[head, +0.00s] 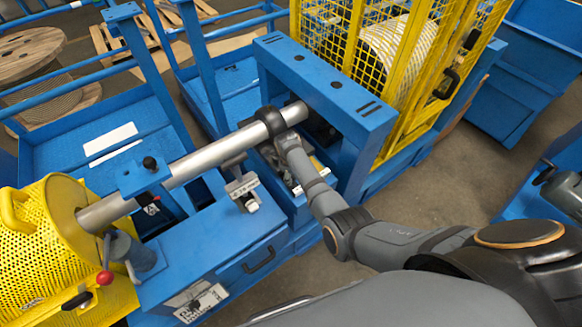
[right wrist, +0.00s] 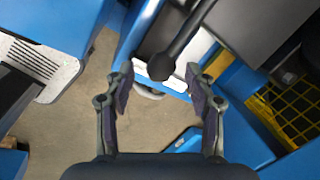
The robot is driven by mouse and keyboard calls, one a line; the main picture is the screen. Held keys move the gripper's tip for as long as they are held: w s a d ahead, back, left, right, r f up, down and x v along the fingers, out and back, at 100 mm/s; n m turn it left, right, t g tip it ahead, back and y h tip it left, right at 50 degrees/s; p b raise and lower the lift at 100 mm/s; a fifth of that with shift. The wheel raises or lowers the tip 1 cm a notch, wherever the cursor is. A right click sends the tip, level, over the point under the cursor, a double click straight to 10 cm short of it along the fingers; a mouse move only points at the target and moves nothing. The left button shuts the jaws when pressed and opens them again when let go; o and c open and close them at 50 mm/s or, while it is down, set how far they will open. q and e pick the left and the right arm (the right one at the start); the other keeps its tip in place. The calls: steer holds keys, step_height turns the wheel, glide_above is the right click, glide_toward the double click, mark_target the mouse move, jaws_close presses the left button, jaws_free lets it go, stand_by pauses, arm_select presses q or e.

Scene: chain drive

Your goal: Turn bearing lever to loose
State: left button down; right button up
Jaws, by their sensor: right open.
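A dark lever (right wrist: 182,42) with a round black knob shows in the right wrist view. It comes down from the upper right, and its knob lies between the fingertips of my right gripper (right wrist: 158,78). The fingers are open, with a gap on both sides of the knob, and no contact shows. In the head view my right arm reaches the far end of the silver shaft (head: 212,158), beside the blue frame. The wrist there hides most of the gripper and the lever, so the lever's setting cannot be told. My left gripper is out of view.
A yellow perforated guard (head: 40,250) and a red-knobbed lever (head: 105,277) stand at the shaft's near end. A blue upright frame (head: 335,95) and a yellow mesh cage (head: 385,60) stand close behind my right wrist.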

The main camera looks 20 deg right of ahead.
step_height(320, 180, up, 10)
steer(key=s+a, duration=0.1)
steer(key=shift+s+a, duration=0.25)
steer(key=shift+s, duration=0.05)
